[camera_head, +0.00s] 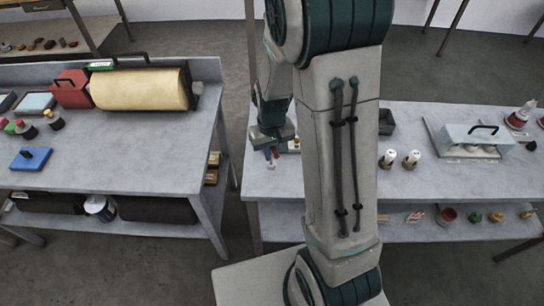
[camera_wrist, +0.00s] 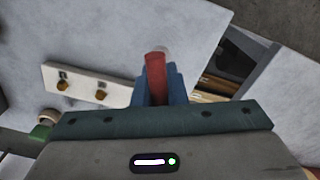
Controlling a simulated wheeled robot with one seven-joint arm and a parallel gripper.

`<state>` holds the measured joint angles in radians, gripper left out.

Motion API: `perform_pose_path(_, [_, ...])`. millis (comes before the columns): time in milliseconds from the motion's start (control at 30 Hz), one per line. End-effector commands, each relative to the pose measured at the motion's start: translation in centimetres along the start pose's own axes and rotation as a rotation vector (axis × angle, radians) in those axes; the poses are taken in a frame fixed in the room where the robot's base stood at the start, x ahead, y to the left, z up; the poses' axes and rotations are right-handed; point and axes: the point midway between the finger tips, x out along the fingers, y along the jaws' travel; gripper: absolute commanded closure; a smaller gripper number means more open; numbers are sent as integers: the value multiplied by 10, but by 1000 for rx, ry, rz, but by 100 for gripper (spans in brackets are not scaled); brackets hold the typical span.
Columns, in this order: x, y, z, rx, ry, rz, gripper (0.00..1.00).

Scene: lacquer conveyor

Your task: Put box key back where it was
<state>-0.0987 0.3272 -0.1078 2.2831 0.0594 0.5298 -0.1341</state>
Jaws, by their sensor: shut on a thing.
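My gripper (camera_head: 271,153) hangs over the left end of the right-hand table, partly behind my own arm in the head view. In the wrist view my gripper (camera_wrist: 158,92) has its blue fingers closed on a red cylindrical piece (camera_wrist: 156,68), which seems to be the box key. The tip of this piece looks pale and blurred. A white strip (camera_wrist: 118,93) with two brass-coloured pieces (camera_wrist: 64,86) lies on the table to the left of the fingers. The held piece appears apart from the strip. My gripper hides the near part of the tabletop.
The right-hand table (camera_head: 440,182) also bears a grey handled box (camera_head: 475,140), two white-topped bottles (camera_head: 411,159) and a dark bin (camera_head: 386,122). The left table (camera_head: 120,150) carries a big yellowish roll (camera_head: 138,89) and a red box (camera_head: 72,90). A floor gap separates the tables.

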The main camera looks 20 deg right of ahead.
Motion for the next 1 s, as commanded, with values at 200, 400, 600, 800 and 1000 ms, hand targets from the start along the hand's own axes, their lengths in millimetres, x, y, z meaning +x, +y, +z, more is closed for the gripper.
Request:
perform_pose_path(200, [26,0,1,2,-4,-1,100])
perform_pose_path(400, [32,0,0,0,0,0,100])
perform_pose_path(600, [34,0,0,0,0,0,100])
perform_pose_path(800, [36,0,1,1,-1,0,67])
perform_pose_path(1000, [36,0,1,1,-1,0,67])
